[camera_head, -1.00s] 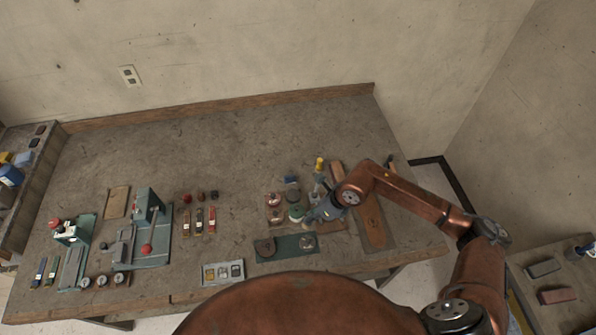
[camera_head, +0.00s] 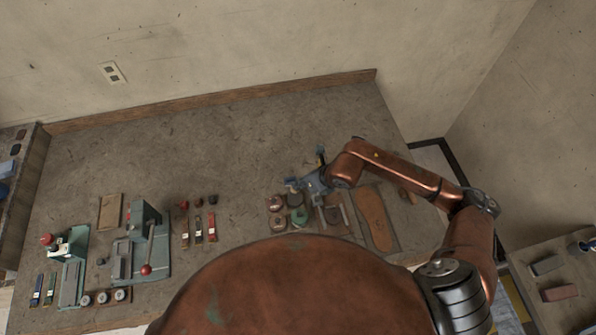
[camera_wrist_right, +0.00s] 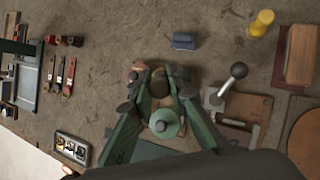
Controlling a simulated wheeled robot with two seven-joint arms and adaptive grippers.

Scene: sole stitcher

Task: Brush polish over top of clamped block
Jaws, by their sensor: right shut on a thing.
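My right gripper (camera_head: 300,184) is above the cluster of tins right of the bench's middle. The right wrist view shows its two green fingers (camera_wrist_right: 158,90) around a dark brown rounded piece (camera_wrist_right: 159,83). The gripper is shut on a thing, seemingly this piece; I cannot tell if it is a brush. A green round tin (camera_wrist_right: 165,123) shows between the fingers, lower down. A clamp with a dark ball-ended lever (camera_wrist_right: 236,73) stands beside a brown block (camera_wrist_right: 249,105), right of the gripper. The block's top is partly hidden by the clamp. My left gripper is out of view.
A yellow bottle (camera_wrist_right: 262,23) and a small blue block (camera_wrist_right: 184,41) stand beyond the gripper. A sole-shaped brown piece (camera_head: 376,216) lies at right. A green press with a red-ball lever (camera_head: 147,245) stands at left. The back of the bench (camera_head: 220,130) is clear.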

